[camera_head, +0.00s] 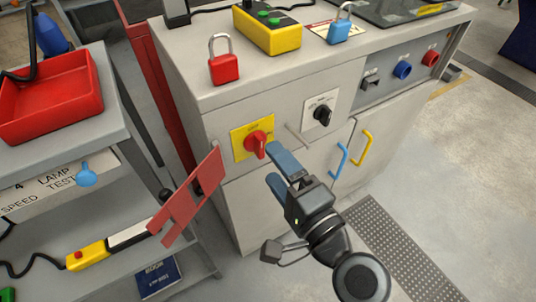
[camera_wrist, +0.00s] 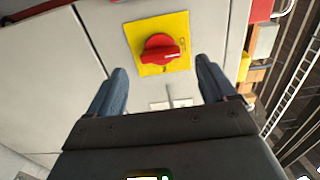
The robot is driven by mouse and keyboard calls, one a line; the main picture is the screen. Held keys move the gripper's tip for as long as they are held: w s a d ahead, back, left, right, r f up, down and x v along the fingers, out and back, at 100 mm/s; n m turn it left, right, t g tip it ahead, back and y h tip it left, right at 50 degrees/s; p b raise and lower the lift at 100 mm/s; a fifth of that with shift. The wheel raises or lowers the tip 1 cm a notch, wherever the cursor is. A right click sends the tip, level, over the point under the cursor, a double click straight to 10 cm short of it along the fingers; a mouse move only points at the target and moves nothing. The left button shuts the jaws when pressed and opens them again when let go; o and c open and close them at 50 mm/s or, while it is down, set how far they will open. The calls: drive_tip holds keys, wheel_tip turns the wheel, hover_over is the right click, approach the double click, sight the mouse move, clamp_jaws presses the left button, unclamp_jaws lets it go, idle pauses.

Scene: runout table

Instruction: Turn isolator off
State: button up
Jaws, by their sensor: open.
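The isolator is a red rotary handle (camera_head: 256,143) on a square yellow plate (camera_head: 240,138), on the grey cabinet's front panel. In the wrist view the red handle (camera_wrist: 161,50) and yellow plate (camera_wrist: 139,38) lie ahead of my fingertips, between their lines. My gripper (camera_head: 278,168) is open, with blue fingers, just below and right of the handle in the head view. In the wrist view its fingers (camera_wrist: 162,85) are spread with nothing between them, apart from the handle.
A black rotary switch (camera_head: 322,114) on a white plate sits right of the isolator. Blue (camera_head: 341,160) and yellow (camera_head: 361,147) door handles stick out nearby. A red flat bracket (camera_head: 190,195) stands left of my gripper. A red padlock (camera_head: 223,66) stands on the cabinet top.

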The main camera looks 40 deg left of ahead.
drive_tip(key=shift+v, duration=1.55)
